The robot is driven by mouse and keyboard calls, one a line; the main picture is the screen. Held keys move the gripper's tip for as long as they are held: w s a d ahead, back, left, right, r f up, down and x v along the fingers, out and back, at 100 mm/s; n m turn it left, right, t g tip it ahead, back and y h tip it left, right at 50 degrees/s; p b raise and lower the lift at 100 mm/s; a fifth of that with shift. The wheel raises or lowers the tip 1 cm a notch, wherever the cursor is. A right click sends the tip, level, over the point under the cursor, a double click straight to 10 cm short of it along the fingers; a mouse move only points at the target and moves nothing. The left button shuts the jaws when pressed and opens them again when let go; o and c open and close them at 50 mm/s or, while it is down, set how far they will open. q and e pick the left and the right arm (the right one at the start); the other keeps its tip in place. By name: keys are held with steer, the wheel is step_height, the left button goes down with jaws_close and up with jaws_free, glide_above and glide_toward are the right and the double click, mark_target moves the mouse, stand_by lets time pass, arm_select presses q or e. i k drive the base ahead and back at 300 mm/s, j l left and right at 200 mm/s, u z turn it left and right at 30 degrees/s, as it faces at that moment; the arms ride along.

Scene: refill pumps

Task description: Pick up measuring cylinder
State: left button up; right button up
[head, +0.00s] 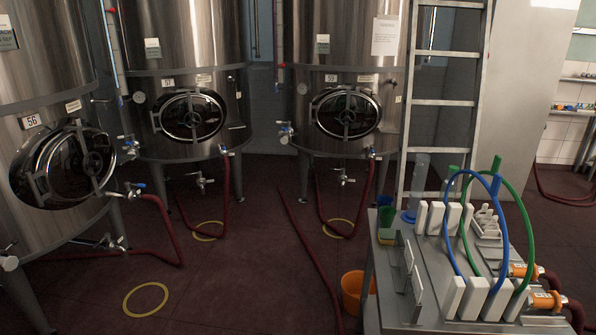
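A tall, clear measuring cylinder (419,178) with a blue foot stands upright at the far left corner of the metal cart top in the head view. A ladder shows behind it, and its clear wall is faint against the background. Neither of my grippers is in the head view, and nothing is touching the cylinder.
The metal cart (446,262) carries white blocks (478,297), a blue hoop (447,222), a green hoop (528,228) and orange fittings (545,300). An orange bucket (353,290) and red hoses (310,250) are on the floor.

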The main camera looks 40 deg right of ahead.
mark_target(422, 161)
steer(key=i+z, duration=0.2)
steer(key=i, duration=0.3)
steer(key=i+z, duration=0.25)
steer(key=i, duration=0.3)
steer(key=i+j+z, duration=0.2)
steer(key=i, duration=0.3)
steer(key=i+j+z, duration=0.2)
steer(key=i, duration=0.3)
steer(key=i+z, duration=0.25)
steer(key=i, duration=1.45)
steer(key=i+z, duration=0.2)
steer(key=z, duration=1.5)
